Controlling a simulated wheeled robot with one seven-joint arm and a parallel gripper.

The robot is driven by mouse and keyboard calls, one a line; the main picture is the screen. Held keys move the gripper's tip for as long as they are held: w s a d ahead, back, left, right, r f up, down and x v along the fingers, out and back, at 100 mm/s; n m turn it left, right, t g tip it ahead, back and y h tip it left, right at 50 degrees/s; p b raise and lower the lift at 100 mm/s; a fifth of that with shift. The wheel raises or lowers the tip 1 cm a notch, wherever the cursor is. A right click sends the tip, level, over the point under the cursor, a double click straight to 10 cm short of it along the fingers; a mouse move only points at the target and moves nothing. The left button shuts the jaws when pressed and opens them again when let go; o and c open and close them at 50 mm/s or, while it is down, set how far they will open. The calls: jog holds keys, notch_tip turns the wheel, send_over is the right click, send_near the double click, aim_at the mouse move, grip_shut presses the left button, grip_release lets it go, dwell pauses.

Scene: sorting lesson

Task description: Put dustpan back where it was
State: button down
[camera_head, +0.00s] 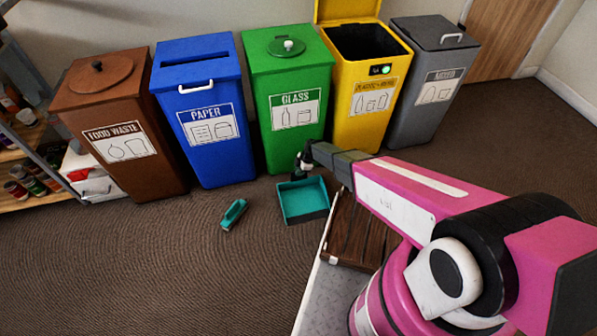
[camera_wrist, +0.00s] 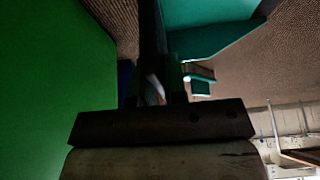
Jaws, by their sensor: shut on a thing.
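The teal dustpan (camera_head: 303,200) is in front of the green glass bin, with its open tray facing up. Its handle side is hidden by my gripper (camera_head: 303,162), which is shut on it in front of the bin. I cannot tell whether the tray touches the floor. In the wrist view, part of the dustpan (camera_wrist: 205,30) shows at the top, beyond my gripper (camera_wrist: 162,90); the grasp itself is dark. A teal hand brush (camera_head: 234,214) lies on the carpet to the left of the dustpan, apart from it.
Brown food waste (camera_head: 125,140), blue paper (camera_head: 205,120), green glass (camera_head: 290,100), open yellow (camera_head: 365,110) and grey mixed (camera_head: 430,90) bins stand along the wall. A shelf (camera_head: 20,150) is at left. A brown slatted surface (camera_head: 352,232) lies right of the dustpan. Front-left carpet is clear.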

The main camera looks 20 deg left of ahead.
jog(key=shift+f, duration=0.15)
jog(key=c, duration=1.2)
grip_release()
jog(key=shift+o, duration=0.2)
